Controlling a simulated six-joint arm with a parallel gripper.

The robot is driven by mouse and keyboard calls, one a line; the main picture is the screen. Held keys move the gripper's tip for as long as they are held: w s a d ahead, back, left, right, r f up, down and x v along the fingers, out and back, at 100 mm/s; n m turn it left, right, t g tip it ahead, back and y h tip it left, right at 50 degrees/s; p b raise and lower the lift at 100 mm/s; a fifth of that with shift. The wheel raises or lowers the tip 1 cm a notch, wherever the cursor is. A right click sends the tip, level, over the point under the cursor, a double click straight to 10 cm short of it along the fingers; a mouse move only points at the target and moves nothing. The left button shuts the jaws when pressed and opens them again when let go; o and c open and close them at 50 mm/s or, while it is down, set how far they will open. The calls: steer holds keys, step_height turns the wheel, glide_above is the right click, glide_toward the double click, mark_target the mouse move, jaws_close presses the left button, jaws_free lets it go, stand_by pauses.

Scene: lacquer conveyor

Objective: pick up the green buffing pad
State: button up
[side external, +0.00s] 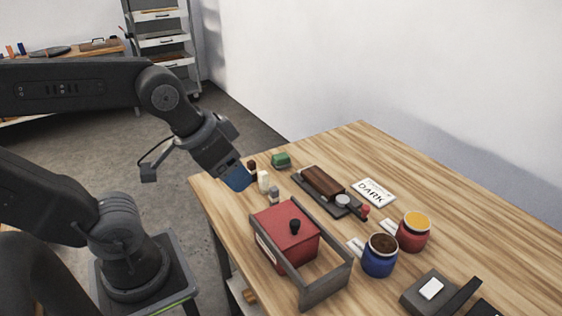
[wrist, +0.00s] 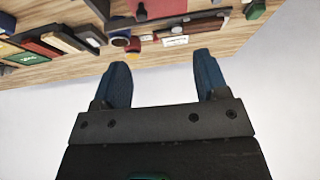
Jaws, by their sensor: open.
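The green buffing pad (side external: 281,160) is a small green block on the wooden table, near its far left edge in the side view. A green block at the top right of the wrist view (wrist: 255,10) looks like the same pad. My gripper (side external: 237,178) is at the table's left edge, above it and left of the pad, apart from it. In the wrist view its two blue fingers (wrist: 162,64) are spread with nothing between them.
Small brown, cream and grey pieces (side external: 263,181) stand between my gripper and a red box (side external: 288,234) in a grey frame.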

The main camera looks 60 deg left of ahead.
steer(key=o, duration=0.4)
steer(key=n+g+y, duration=0.4)
steer(key=n+g, duration=0.1)
steer(key=n, duration=1.2)
glide_above(282, 156)
steer(key=s+d, duration=0.1)
steer(key=d, duration=0.4)
step_height(282, 156, down, 12)
steer(key=r, duration=0.1)
steer(key=x, duration=0.9)
steer(key=shift+s+a, duration=0.1)
steer(key=shift+a, duration=0.3)
steer(key=shift+d+x, duration=0.15)
steer(key=shift+x, duration=1.35)
steer(key=shift+d+x, duration=0.1)
steer(key=shift+x, duration=1.4)
